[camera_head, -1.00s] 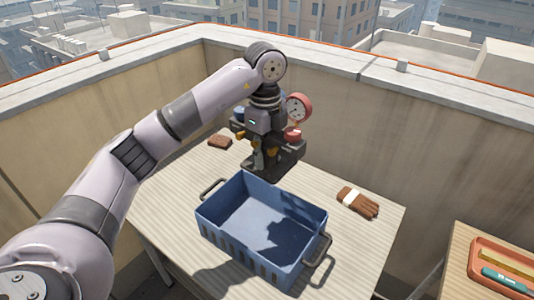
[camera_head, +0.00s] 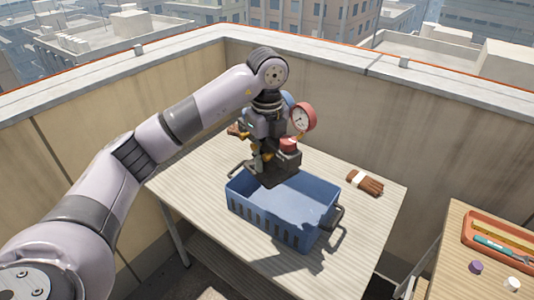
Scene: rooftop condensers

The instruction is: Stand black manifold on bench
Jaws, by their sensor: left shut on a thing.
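My left gripper (camera_head: 258,150) is shut on the black manifold (camera_head: 278,172), a dark block with a red-rimmed gauge (camera_head: 303,117), a blue gauge partly hidden behind my wrist, a red knob and brass fittings. The manifold looks upright and overlaps the back rim of the blue crate (camera_head: 268,222) in the head view. I cannot tell whether its underside touches anything. The wooden bench (camera_head: 200,190) stands below. My right gripper is not in view.
The open blue crate has wire handles at its ends. A brown glove (camera_head: 365,182) lies on the bench at right; another brown item (camera_head: 234,130) is partly hidden behind. A side table at right holds an orange tray (camera_head: 497,232). Parapet walls close off the back.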

